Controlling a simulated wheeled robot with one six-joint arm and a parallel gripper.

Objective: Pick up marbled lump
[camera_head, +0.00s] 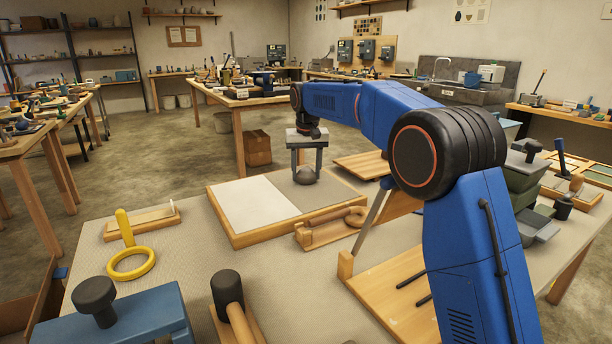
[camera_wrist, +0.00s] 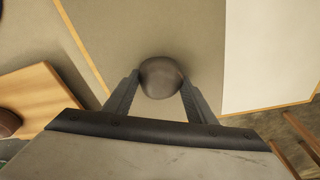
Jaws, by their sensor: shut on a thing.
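The marbled lump is a dark grey-brown rounded piece (camera_head: 306,176), low between my fingers in the head view. It also shows in the wrist view (camera_wrist: 160,78), with a finger pressed to each side. My gripper (camera_head: 306,170) points straight down and is shut on the lump. The lump is over the grey half of a wood-framed board (camera_head: 335,186). I cannot tell whether it touches the board or hangs just above it. Its underside is hidden.
The board's left half is a white panel (camera_head: 252,204). A wooden holder with a brown ring piece (camera_head: 330,230) stands at its front right. A yellow ring with a peg (camera_head: 131,263) and a dark-headed mallet (camera_head: 228,292) lie nearer. Green-grey bins (camera_head: 525,180) stand right.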

